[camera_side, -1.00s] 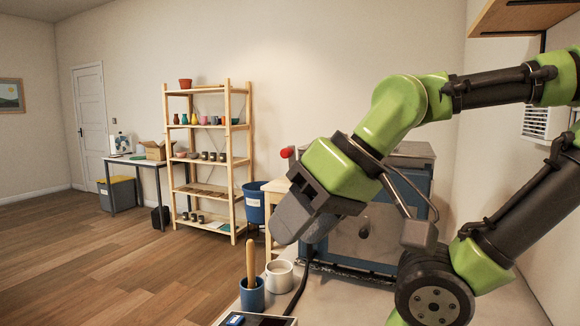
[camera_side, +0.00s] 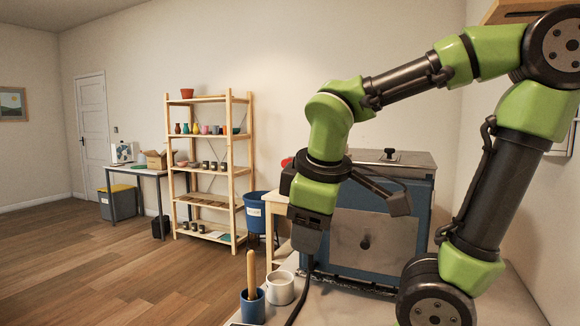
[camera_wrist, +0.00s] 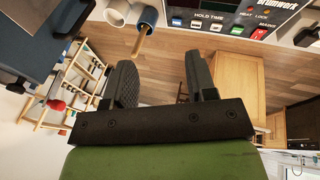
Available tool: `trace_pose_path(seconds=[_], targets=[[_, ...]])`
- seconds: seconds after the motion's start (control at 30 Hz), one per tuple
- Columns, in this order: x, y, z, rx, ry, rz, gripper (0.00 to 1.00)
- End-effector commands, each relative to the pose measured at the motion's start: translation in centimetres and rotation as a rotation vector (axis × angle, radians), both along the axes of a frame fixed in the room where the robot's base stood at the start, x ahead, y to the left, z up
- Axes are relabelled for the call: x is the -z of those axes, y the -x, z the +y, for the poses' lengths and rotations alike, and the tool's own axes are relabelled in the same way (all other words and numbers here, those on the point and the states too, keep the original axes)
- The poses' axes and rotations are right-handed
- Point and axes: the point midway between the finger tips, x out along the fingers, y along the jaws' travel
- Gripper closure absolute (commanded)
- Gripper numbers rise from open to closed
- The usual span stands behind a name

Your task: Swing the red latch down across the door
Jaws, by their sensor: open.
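The red latch shows in the side view as a red knob (camera_side: 286,161) at the upper left of the blue kiln (camera_side: 416,195), partly hidden behind my arm. In the wrist view its red tip (camera_wrist: 57,104) is at the left, away from my fingers. The kiln's grey door (camera_side: 372,238) with a dark round knob faces the front and looks closed. My gripper (camera_side: 307,260) points down near the kiln's front left, below the latch. Its fingers (camera_wrist: 160,62) are apart with nothing between them. The latch's arm is mostly hidden.
A blue cup with a wooden handle (camera_side: 253,307) and a white mug (camera_side: 280,289) stand near the gripper. A control panel (camera_wrist: 235,17) is at the wrist view's top. A black cable runs along the bench. A shelf (camera_side: 205,170) stands farther back.

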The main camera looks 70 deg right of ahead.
Motion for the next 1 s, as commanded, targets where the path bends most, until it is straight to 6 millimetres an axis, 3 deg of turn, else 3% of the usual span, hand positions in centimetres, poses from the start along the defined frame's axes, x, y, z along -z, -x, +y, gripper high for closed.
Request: trace_pose_path(seconds=[0.2, 0.4, 0.6, 0.7, 0.87, 1.0], targets=[[-1.0, -3.3, -8.0, -0.317, 0.517, 0.485, 0.48], [-2.9, -8.3, -13.5, -0.574, 0.919, 0.931, 0.48], [-3.7, -12.9, -15.6, -0.724, 1.178, 1.226, 0.48], [-3.8, -14.0, -15.9, -0.756, 1.239, 1.292, 0.48], [-3.9, -14.5, -16.9, -0.765, 1.263, 1.318, 0.48], [-3.9, -14.5, -19.3, -0.763, 1.260, 1.317, 0.48]])
